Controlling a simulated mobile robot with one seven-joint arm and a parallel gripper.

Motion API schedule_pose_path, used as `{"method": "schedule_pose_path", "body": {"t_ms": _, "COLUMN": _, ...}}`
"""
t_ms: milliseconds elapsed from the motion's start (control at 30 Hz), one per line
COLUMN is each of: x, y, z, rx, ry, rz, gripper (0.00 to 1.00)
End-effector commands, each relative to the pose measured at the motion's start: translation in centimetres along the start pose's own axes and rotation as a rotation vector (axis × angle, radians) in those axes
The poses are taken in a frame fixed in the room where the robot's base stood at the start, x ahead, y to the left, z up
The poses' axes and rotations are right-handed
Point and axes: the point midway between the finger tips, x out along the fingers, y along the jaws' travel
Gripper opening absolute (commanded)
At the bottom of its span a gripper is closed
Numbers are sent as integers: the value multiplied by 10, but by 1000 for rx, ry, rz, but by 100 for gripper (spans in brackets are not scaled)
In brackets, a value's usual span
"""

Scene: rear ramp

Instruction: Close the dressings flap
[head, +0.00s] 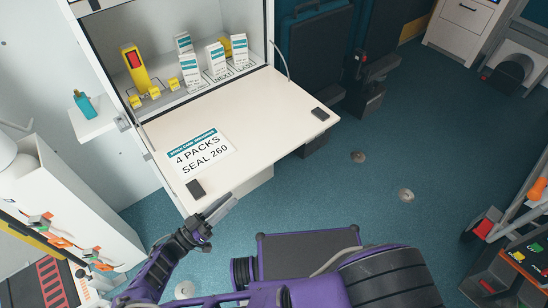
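The dressings flap (235,118) is a cream panel folded down and open in front of a wall cupboard. Its face carries a label (199,150) reading "4 PACKS SEAL 260". Dark pads sit at its two outer corners, the near one (195,188) and the far one (320,114). The open cupboard (164,57) holds several white and teal packs (189,70) and a yellow device with a red part (137,69). My gripper (226,205) is beside the flap's near corner, by the outer edge. I cannot tell whether it touches the flap or how far its fingers are apart.
A small shelf with a teal bottle (85,104) is left of the flap. A white storage unit (75,200) stands at the left. Dark seats (320,50) are behind the flap. Blue floor (400,150) is clear to the right, apart from small round fittings.

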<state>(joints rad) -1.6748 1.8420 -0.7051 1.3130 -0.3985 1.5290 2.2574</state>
Motion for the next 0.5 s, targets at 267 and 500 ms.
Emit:
{"method": "schedule_pose_path", "body": {"t_ms": 267, "x": 13, "y": -1, "z": -3, "rx": 75, "ry": 120, "rz": -27, "gripper": 27}}
{"method": "schedule_pose_path", "body": {"t_ms": 500, "x": 56, "y": -2, "z": -9, "rx": 72, "ry": 119, "rz": -25, "gripper": 27}}
